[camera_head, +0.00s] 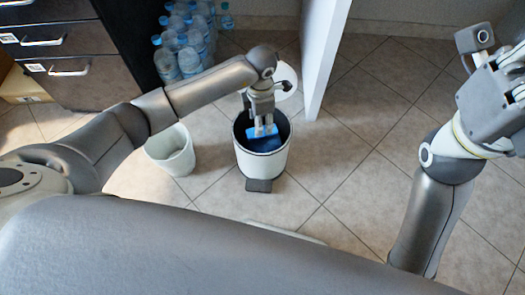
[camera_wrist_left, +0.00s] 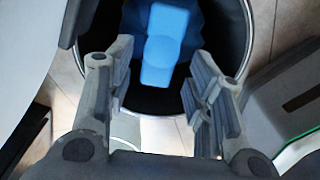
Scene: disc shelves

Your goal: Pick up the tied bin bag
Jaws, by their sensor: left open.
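The blue bin bag (camera_head: 266,144) sits inside a white pedal bin with a dark inside (camera_head: 262,166). Its lighter blue top, seemingly the tied part, stands up near the bin's mouth; in the left wrist view the bag (camera_wrist_left: 166,45) lies beyond the fingertips. My left gripper (camera_head: 263,126) points down at the bin's mouth, right over the bag.
A smaller white bin (camera_head: 172,152) stands left of the pedal bin. The pedal bin's round lid (camera_head: 287,78) is raised behind it. A white panel (camera_head: 322,55) stands behind right. Several water bottles (camera_head: 190,60) and a dark drawer unit (camera_head: 65,50) are at the back left.

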